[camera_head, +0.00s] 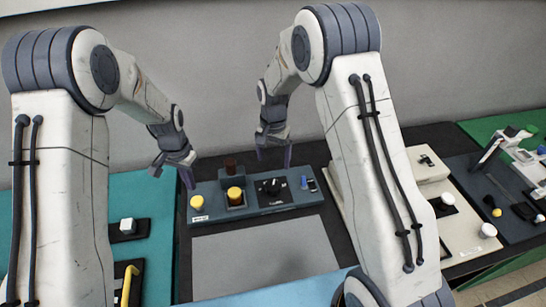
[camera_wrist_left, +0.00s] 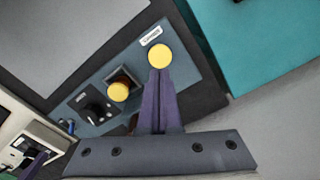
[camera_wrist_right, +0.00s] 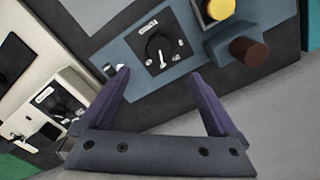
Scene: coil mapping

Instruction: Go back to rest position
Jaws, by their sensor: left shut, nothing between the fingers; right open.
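My left gripper (camera_head: 187,178) hangs just left of the blue-grey control panel (camera_head: 215,217), near its yellow button (camera_head: 197,202). In the left wrist view its fingers (camera_wrist_left: 162,75) are together, with the tips in line with the yellow button (camera_wrist_left: 160,55); I cannot tell whether they touch it. My right gripper (camera_head: 273,155) is above the back of the panel. In the right wrist view its fingers (camera_wrist_right: 157,72) are spread and empty, pointing toward the black dial (camera_wrist_right: 159,48).
The panel also bears a second yellow knob (camera_head: 235,196), a brown cylinder (camera_head: 231,166) and a blue switch (camera_head: 304,182). A cream device (camera_head: 430,165) stands at right. The grey plate (camera_head: 265,262) in front is bare.

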